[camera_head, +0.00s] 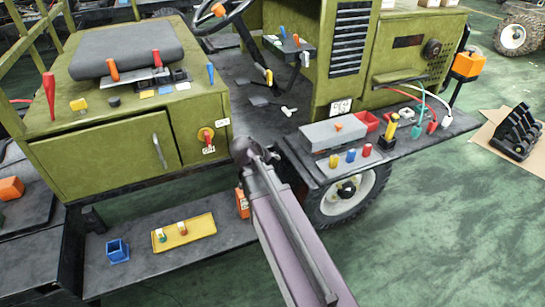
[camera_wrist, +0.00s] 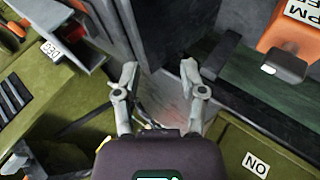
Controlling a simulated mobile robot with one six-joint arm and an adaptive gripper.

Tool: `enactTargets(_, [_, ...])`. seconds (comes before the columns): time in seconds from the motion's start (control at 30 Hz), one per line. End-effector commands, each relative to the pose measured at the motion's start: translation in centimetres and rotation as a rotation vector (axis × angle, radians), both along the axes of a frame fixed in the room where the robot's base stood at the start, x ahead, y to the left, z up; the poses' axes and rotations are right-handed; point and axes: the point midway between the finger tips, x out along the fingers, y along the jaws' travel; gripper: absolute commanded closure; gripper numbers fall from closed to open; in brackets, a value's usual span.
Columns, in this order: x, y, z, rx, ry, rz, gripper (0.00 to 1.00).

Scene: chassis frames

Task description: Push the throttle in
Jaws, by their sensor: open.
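I cannot tell for sure which control is the throttle. Other levers stand on the cabinet top, including a tall red one (camera_head: 49,95), an orange one (camera_head: 113,70) and a blue one (camera_head: 210,72). My gripper (camera_wrist: 159,72) is open and empty in the wrist view, pointing at dark panels and a floor area. In the head view my arm reaches up past the cabinet's right side, and my fingers cannot be made out.
A steering wheel (camera_head: 222,14) stands behind. A black side shelf (camera_head: 400,150) at right carries a grey box (camera_head: 333,134) and several coloured knobs. The lower step holds a yellow tray (camera_head: 184,233) and a blue cup (camera_head: 118,251). An orange box (camera_wrist: 290,45) is close on the right.

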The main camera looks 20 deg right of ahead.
Motion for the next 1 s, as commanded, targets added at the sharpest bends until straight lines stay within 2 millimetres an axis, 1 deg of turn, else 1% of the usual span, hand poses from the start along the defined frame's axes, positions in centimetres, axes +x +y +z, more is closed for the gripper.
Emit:
enactTargets(0.17, [-2.6,2.6,-1.8,0.146,0.056,-0.029,0.46])
enactTargets(0.3, [-5.3,5.6,-3.3,0.305,0.125,-0.051,0.46])
enactTargets(0.4, [-7.2,8.0,-4.1,0.421,0.180,-0.060,0.46])
enactTargets(0.5, [-8.9,10.1,-4.5,0.521,0.231,-0.065,0.46])
enactTargets(0.6, [-10.2,11.7,-4.7,0.597,0.271,-0.064,0.46])
enactTargets(0.7, [-10.9,12.7,-4.7,0.642,0.296,-0.063,0.46])
enactTargets(0.77, [-11.1,13.0,-4.7,0.657,0.304,-0.062,0.46])
enactTargets(1.0, [-11.2,13.2,-4.7,0.665,0.309,-0.062,0.46])
